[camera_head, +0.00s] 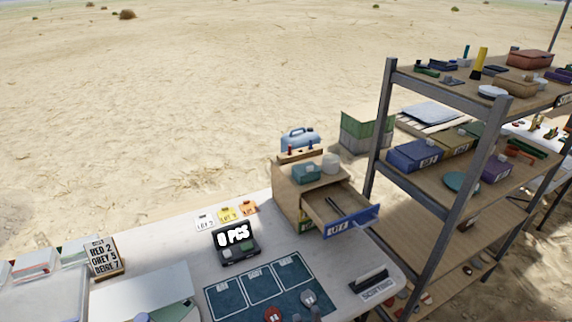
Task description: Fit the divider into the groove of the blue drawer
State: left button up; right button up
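The blue drawer (350,221) is pulled out of the wooden cabinet (289,196) on the table's right side. Its blue front carries a white label. Thin dark strips (333,203) show inside it, too small to tell whether they are a groove or loose pieces. My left gripper does not show.
A dark mat (262,284) with three marked fields lies in front, with a red round piece (272,314) at its edge. A metal-framed shelf (467,175) stands close right of the drawer. The white tabletop (178,250) has free room left of the display.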

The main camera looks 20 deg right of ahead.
aim_at(337, 207)
jog(key=k+j+z, duration=0.1)
jog(key=z, duration=1.25)
